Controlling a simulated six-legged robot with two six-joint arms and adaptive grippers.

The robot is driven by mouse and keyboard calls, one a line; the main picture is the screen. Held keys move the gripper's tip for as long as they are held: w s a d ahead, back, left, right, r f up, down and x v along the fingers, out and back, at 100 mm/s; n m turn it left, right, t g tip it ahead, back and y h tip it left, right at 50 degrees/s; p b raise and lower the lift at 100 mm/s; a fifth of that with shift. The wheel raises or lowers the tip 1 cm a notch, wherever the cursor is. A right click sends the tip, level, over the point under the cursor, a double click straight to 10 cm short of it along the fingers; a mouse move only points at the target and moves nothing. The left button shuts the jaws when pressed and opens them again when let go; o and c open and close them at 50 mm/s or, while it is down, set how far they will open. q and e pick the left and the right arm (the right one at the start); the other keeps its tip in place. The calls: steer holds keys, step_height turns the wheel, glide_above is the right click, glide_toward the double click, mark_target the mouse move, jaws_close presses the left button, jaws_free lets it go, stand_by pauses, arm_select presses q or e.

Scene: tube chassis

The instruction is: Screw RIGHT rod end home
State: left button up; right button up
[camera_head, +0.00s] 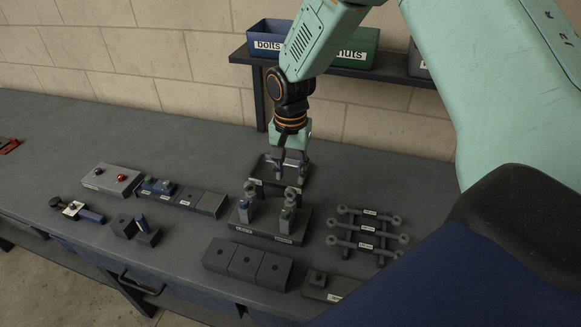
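A dark fixture block (268,238) with two labelled stations stands mid-bench. Its left station holds an upright post with a blue mark (244,206) and a grey eye-shaped rod end at the top. Its right station holds a similar post with a green mark (286,214), topped by the right rod end (291,194). My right gripper (290,173) points down just above and behind the right rod end. Its fingers look apart, with nothing clearly held. Whether they touch the rod end is too small to tell. My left gripper is not in view.
A rack of several eye-ended rods (368,232) lies to the right. Dark blocks (246,262) stand in front, and a row of small trays (178,193) lies left. A dark stand (261,170) is behind the gripper. A bin shelf (385,76) hangs behind. The bench's far left is mostly clear.

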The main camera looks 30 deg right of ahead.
mark_target(290, 189)
step_height(290, 189, down, 3)
steer(key=b, duration=0.2)
steer(key=shift+b, duration=0.3)
steer(key=shift+f+b, duration=0.55)
steer(key=shift+f, duration=0.8)
steer(key=shift+r+n+p, duration=0.1)
steer(key=shift+n+p, duration=0.45)
steer(key=shift+n, duration=0.65)
steer(key=n+p, duration=0.1)
steer(key=n, duration=0.4)
steer(key=n+p, duration=0.1)
steer(key=n, duration=0.4)
steer(key=shift+n, duration=0.3)
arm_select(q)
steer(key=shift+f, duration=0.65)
arm_select(e)
steer(key=n, duration=0.5)
jaws_close()
